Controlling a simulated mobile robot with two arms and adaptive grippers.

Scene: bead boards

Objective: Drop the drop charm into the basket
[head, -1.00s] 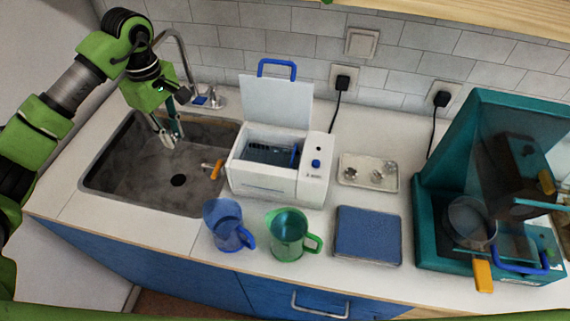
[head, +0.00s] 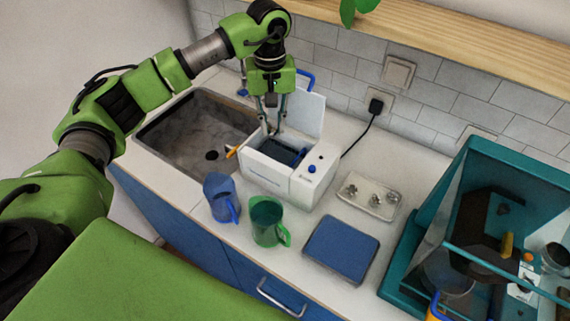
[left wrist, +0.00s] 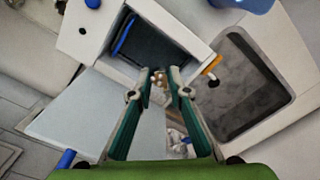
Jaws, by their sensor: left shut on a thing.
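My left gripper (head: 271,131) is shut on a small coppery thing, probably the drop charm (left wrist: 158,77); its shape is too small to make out. The fingertips (left wrist: 161,88) hold it near the lid-side edge of the open white cleaner box (head: 272,177). The dark basket (head: 284,151) sits inside the box, with a blue handle at its side. It also shows in the left wrist view (left wrist: 158,48), just beyond the fingertips. My right gripper is not in view.
The raised lid (head: 303,111) stands behind the box. The sink (head: 205,130) lies left, and a tray (head: 387,206) with small metal pieces right. A blue jug (head: 220,194), a green jug (head: 265,222) and a blue pad (head: 341,250) stand in front.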

